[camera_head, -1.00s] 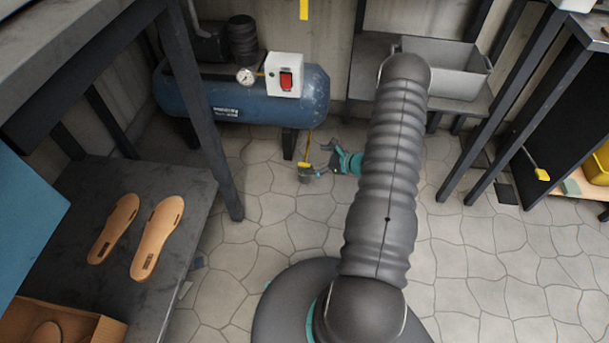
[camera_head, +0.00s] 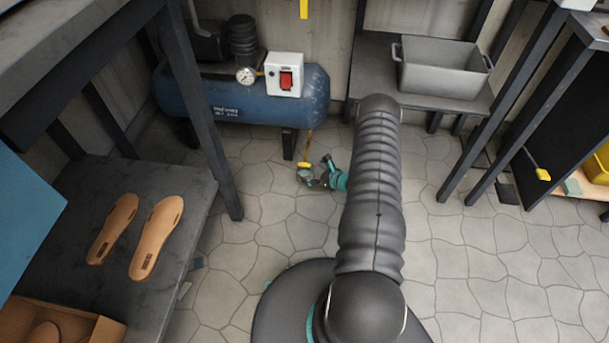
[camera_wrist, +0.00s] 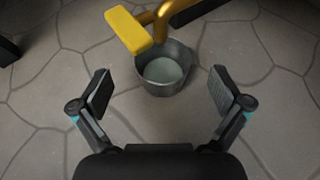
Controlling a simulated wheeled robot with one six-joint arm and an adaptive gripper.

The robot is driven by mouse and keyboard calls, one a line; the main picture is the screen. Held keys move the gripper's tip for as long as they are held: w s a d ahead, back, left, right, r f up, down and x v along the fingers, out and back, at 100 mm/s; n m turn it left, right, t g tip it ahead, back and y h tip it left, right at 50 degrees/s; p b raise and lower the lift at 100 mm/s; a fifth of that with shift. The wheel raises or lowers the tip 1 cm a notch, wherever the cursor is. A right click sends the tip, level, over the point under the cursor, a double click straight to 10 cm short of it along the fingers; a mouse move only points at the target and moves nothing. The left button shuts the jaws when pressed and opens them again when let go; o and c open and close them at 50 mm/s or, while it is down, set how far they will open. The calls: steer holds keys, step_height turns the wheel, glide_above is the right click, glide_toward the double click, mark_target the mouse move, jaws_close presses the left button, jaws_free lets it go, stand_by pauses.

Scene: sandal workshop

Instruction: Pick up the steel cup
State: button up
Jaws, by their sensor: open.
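The steel cup (camera_wrist: 164,74) stands upright on the floor in the wrist view, its open top facing me and its inside pale grey. A yellow lever (camera_wrist: 128,30) on a brass-coloured pipe hangs over its far rim and hides part of it. My gripper (camera_wrist: 161,92) is open and empty, with one finger on each side and the cup just beyond, centred between them. In the head view my gripper (camera_head: 318,174) is low near the floor; the cup (camera_head: 304,175) shows only as a small grey patch under the yellow lever, partly hidden.
A blue compressor (camera_head: 240,97) stands behind the cup, with the pipe coming down from it. A grey bin (camera_head: 445,70) sits on a low shelf at the right. A dark table (camera_head: 190,200) with sandal soles (camera_head: 155,240) is at the left. The floor (camera_head: 290,225) between is open.

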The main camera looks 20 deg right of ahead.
mark_target(305, 169)
steer(key=shift+x, duration=2.7)
steer(key=shift+d+f, duration=0.15)
steer(key=c, duration=1.3)
